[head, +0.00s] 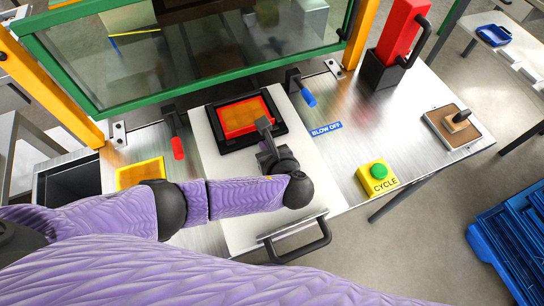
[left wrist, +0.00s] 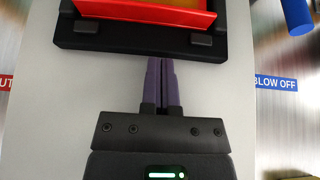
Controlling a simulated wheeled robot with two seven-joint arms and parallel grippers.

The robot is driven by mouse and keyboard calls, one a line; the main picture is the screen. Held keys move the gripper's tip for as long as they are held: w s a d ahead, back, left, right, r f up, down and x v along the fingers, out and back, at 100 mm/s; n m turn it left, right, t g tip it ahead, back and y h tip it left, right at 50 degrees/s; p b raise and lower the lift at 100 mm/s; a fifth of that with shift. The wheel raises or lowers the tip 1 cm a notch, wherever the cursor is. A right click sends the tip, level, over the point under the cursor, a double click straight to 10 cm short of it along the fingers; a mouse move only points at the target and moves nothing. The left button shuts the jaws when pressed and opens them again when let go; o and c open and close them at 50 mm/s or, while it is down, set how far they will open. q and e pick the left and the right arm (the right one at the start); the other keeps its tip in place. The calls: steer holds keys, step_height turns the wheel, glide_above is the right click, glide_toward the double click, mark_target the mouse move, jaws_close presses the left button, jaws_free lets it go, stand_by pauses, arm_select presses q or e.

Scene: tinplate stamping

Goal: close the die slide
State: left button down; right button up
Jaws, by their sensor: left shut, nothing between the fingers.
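My left gripper (head: 263,124) is over the slide at the frame's front right part, shut and empty. In the left wrist view the shut fingertips (left wrist: 160,60) point at the frame's front edge (left wrist: 135,40); I cannot tell whether they touch. My right gripper is out of view.
A green-framed clear guard (head: 200,70) stands behind the slide. A red-handled lever (head: 177,147) and a blue-handled lever (head: 309,98) flank it. A yellow CYCLE box (head: 377,180) with a green button, a red block (head: 398,35) and a stamp pad (head: 440,130) are to the right.

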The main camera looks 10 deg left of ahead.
mark_target(244, 97)
arm_select(q)
steer(key=shift+w+a, duration=0.1)
steer(key=shift+w, duration=0.05)
steer(key=shift+w+a, duration=0.2)
steer(key=shift+w, duration=0.05)
steer(key=w+a+b, duration=0.1)
steer(key=w+a, duration=0.2)
steer(key=w, duration=0.1)
steer(key=w+a+b, duration=0.2)
steer(key=w, duration=0.2)
steer(key=w+a+b, duration=0.2)
steer(key=w+a, duration=0.1)
steer(key=w, duration=0.2)
steer(key=shift+a+f, duration=0.15)
steer(key=shift+a, duration=0.2)
steer(key=shift+w+a, duration=0.35)
steer(key=shift+w, duration=0.2)
